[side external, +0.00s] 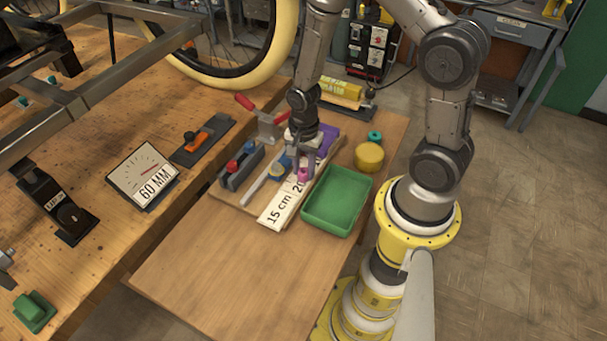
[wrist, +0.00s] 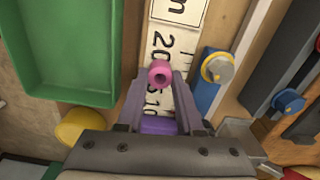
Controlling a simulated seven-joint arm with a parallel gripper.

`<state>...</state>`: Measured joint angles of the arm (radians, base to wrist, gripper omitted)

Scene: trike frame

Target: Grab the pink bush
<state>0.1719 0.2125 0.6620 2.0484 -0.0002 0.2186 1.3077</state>
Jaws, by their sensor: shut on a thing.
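The pink bush (wrist: 160,73) is a small ring with a dark hole, seen between my fingertips in the wrist view. It also shows as a pink spot (side external: 303,175) under my gripper in the side view. My gripper (wrist: 160,78) is shut on it, one finger on each side. In the side view my gripper (side external: 304,168) points down over the white ruler (side external: 278,208), by its 20 mark. I cannot tell whether the bush touches the ruler.
A green tray (side external: 338,201) lies just right of the ruler. A yellow round piece (side external: 369,157) and a teal ring (side external: 375,137) are behind it. The front of the wooden table (side external: 220,275) is clear.

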